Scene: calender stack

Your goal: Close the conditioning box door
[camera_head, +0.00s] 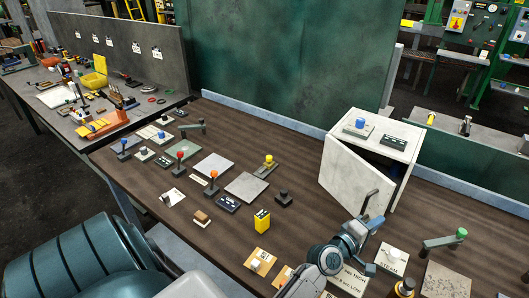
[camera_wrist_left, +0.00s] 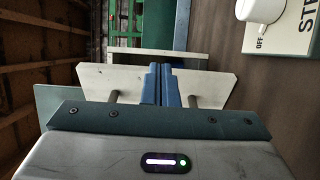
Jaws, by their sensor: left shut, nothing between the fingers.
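The conditioning box (camera_head: 408,134) is a pale box at the back right of the bench in the head view. Its pale door (camera_head: 352,178) stands ajar, with a dark gap between its top and right edges and the box. My left gripper (camera_head: 374,203) is in front of the door's lower right part, near its free edge; whether it touches cannot be told. In the left wrist view its blue fingertips (camera_wrist_left: 162,84) are together and empty. A pale edge (camera_wrist_left: 190,59) lies beyond them, perhaps part of the box. My right gripper is not in view.
A STEAM plate with a white knob (camera_head: 392,256) sits just right of my left arm; it also shows in the wrist view (camera_wrist_left: 290,30). A green-knobbed lever (camera_head: 445,240) stands farther right.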

